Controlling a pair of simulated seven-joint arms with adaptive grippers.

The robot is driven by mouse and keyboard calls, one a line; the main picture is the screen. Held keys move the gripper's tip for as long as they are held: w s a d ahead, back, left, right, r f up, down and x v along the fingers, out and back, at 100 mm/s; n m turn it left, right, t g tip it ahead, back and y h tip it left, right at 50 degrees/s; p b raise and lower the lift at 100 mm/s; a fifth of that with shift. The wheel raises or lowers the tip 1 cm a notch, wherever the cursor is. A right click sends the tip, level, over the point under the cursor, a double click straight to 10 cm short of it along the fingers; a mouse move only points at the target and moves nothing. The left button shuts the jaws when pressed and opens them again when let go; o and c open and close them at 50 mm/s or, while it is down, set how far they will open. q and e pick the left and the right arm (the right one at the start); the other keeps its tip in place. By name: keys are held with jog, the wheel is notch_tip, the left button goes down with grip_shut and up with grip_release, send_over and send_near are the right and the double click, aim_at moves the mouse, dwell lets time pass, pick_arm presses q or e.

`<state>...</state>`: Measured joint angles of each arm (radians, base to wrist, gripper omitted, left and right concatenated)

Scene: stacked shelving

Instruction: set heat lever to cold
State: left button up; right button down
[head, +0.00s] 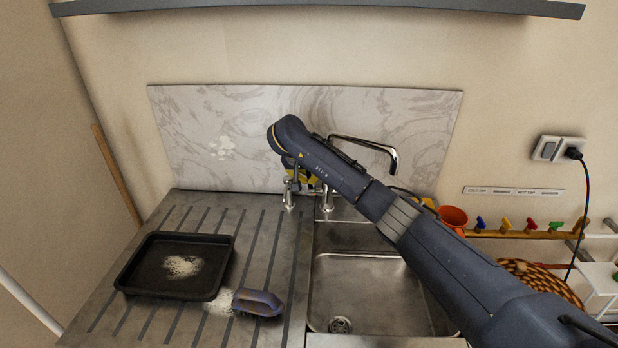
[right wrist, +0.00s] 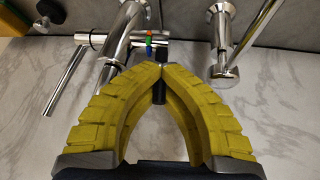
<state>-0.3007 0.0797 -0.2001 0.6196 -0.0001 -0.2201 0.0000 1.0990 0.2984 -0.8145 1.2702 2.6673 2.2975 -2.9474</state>
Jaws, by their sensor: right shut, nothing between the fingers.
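The chrome tap stands behind the sink, with its bent spout (head: 375,143) reaching to the right. In the right wrist view a chrome crossbar (right wrist: 110,40) carries blue, green and orange marks (right wrist: 150,42) near its end. A thin chrome lever (right wrist: 65,85) slants down-left from this fitting; I cannot tell for sure that it is the heat lever. My right gripper (right wrist: 161,69) has yellow fingers, shut and empty, with the tips close to the coloured marks. Contact is unclear. In the head view the right gripper (head: 297,174) is partly hidden by its own arm. My left gripper is out of view.
The sink basin (head: 350,285) lies below my right arm. A black tray (head: 150,287) and a dark purple sponge-like object (head: 257,303) rest on the draining board (head: 270,245). A marble backsplash (head: 220,120) is close behind the tap. An orange cup (head: 453,217) stands right.

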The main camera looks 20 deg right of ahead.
jog(key=shift+w+d+r, duration=0.15)
jog(key=shift+d+r, duration=0.05)
jog(key=c, duration=1.4)
grip_release()
jog(key=shift+a+f, duration=0.1)
jog(key=shift+f, duration=0.05)
jog(key=shift+c, duration=0.2)
jog(key=v, duration=1.2)
